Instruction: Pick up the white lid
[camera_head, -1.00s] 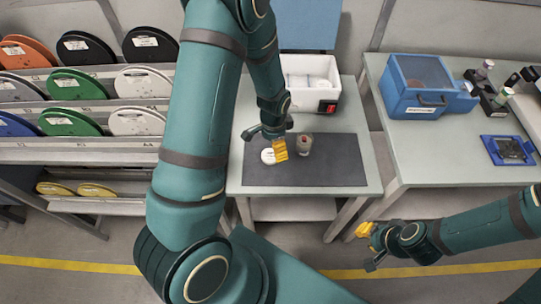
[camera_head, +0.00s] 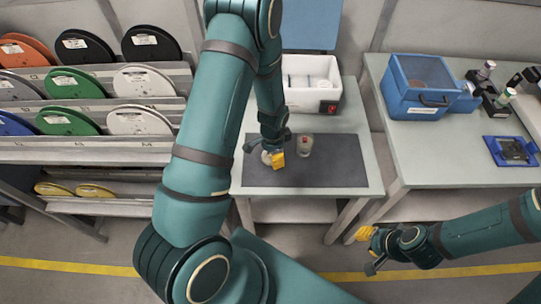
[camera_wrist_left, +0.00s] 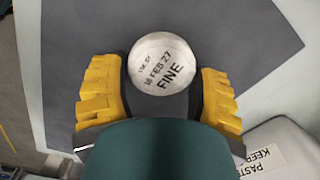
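The white lid (camera_wrist_left: 161,64) is round with black print that reads "FINE" and a date. In the left wrist view it lies between the two yellow fingers of my left gripper (camera_wrist_left: 160,92), with a gap on each side. My left gripper is open above the dark mat. In the head view my left gripper (camera_head: 272,158) hides most of the lid (camera_head: 266,158). My right gripper (camera_head: 364,250) hangs over the floor at the lower right, away from the lid; its finger opening is unclear.
A small jar (camera_head: 305,147) stands on the dark mat (camera_head: 335,172) close right of the left gripper. A white open box (camera_head: 325,95) stands behind. A blue case (camera_head: 415,85) is on the right table. The mat's right side is clear.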

